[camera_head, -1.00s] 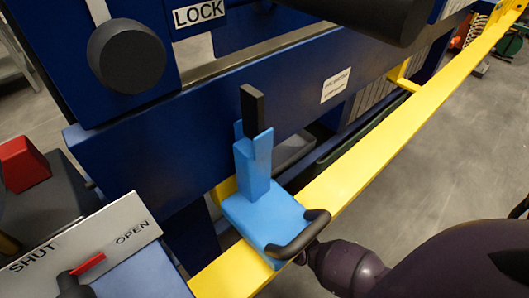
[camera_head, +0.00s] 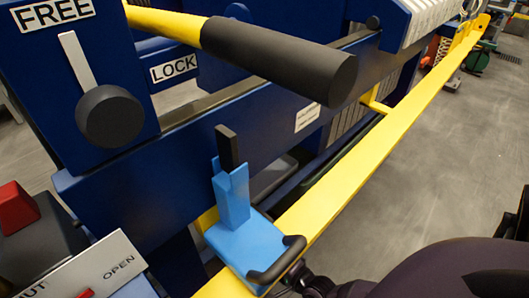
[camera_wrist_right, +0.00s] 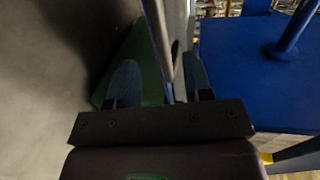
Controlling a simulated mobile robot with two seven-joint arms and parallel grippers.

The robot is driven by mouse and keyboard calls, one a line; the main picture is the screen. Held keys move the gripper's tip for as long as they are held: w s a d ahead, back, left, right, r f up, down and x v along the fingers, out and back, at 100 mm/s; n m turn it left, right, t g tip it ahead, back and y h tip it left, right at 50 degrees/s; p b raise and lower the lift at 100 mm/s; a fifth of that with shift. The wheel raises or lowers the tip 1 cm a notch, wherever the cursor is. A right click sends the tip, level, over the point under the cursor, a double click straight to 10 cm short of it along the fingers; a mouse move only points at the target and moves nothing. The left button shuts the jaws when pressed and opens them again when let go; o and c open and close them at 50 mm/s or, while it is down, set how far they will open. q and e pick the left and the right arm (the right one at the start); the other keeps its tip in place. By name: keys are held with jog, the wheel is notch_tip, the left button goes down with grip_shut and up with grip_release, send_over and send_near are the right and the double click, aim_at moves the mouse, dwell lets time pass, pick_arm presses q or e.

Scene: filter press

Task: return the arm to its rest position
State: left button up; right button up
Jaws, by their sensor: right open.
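My right gripper (camera_wrist_right: 162,82) shows in the right wrist view with its two fingers apart. A thin grey bar (camera_wrist_right: 158,40) shows in the gap between them; I cannot tell how far beyond the fingers it lies. No object is seen gripped. In the head view part of my dark purple right arm (camera_head: 440,272) fills the lower right corner, and its gripper cannot be made out there. My left gripper is in neither view.
A blue block (camera_head: 235,235) with a black loop handle (camera_head: 278,262) is at a long yellow rail (camera_head: 350,185). A black-gripped yellow lever (camera_head: 285,60) juts out above. Blue press panels stand left. Open grey floor (camera_head: 430,170) lies right.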

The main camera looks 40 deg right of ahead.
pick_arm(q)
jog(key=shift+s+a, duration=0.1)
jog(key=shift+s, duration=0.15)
pick_arm(e)
jog(key=shift+s+r, duration=0.1)
jog(key=shift+s, duration=0.5)
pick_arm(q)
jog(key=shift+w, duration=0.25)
